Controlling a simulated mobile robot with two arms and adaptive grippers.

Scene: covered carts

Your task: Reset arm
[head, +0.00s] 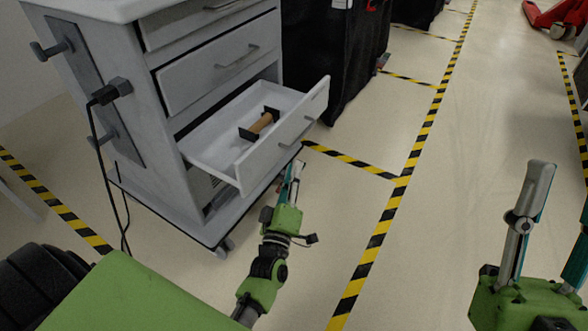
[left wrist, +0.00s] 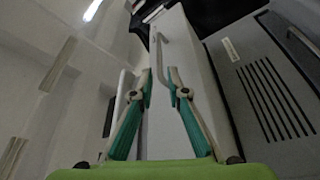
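My left gripper (head: 294,172) is low in front of the pulled-out drawer (head: 283,155) of the grey cart (head: 150,100). In the left wrist view its two fingers (left wrist: 160,76) stand apart with nothing held. The drawer's pale front and its bar handle (left wrist: 165,50) show ahead, between and past the fingertips; contact cannot be told. My right gripper (head: 565,190) is at the right edge, partly cut off, its fingers apart and empty.
A dark item with an orange-brown cylindrical part (head: 261,122) lies in the open drawer. A black covered cart (head: 345,60) stands behind. A cable (head: 95,135) hangs from the cart's side.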

